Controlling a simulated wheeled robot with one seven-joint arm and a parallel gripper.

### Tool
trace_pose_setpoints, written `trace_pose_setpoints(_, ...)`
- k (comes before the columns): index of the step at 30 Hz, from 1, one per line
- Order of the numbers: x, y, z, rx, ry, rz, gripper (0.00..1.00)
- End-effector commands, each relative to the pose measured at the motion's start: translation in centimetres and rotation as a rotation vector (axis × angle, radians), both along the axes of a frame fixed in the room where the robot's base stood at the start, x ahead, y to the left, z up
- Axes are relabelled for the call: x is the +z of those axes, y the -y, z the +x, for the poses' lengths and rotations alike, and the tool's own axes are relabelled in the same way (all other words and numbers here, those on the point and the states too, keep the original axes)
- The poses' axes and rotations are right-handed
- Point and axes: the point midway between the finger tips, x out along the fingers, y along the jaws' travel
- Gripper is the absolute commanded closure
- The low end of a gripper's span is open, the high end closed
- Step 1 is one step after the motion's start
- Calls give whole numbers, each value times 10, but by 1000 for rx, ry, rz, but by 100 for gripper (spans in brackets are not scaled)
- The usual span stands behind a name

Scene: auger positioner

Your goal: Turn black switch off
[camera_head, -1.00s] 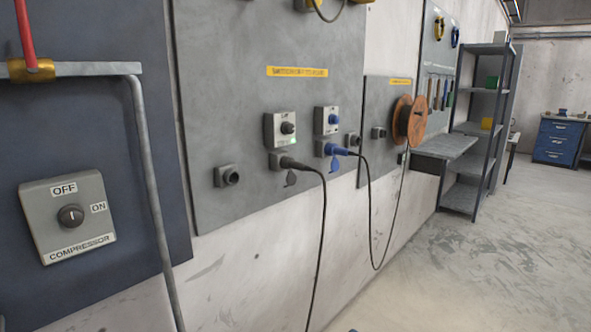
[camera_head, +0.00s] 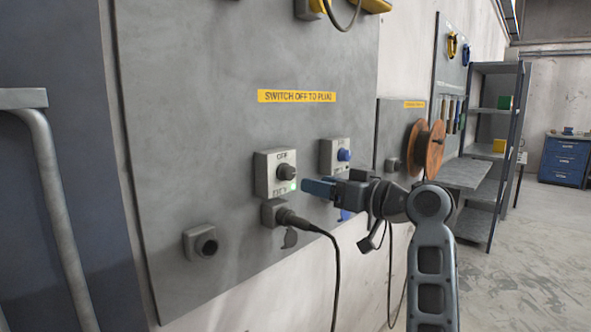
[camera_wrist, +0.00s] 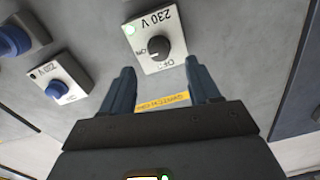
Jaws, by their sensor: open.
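The black switch (camera_head: 285,171) is a round knob on a light grey box on the wall panel, marked OFF above, with a green light lit at its lower right. In the wrist view the black knob (camera_wrist: 158,47) appears upside down, on a box marked 230 V, with its green light lit. My gripper (camera_head: 318,188) is just right of the switch box in the head view, apart from the knob as far as I can tell. In the wrist view its two blue fingers (camera_wrist: 162,80) are spread, with the knob beyond and between them. Nothing is held.
A blue switch (camera_head: 344,155) on a similar box is right of the black one, partly behind my gripper. A black plug (camera_head: 290,218) with a hanging cable sits below the black switch. An empty socket (camera_head: 203,243) is lower left. A cable reel (camera_head: 427,150) hangs further right.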

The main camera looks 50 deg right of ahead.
Motion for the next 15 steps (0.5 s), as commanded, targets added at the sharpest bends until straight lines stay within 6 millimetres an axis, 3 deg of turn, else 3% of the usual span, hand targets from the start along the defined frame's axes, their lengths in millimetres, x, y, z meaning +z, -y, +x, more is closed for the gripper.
trace_pose_setpoints(5, 10, 2, 7, 13, 10, -1, 39)
trace_pose_setpoints(15, 10, -3, 56, 14, 10, 0, 39)
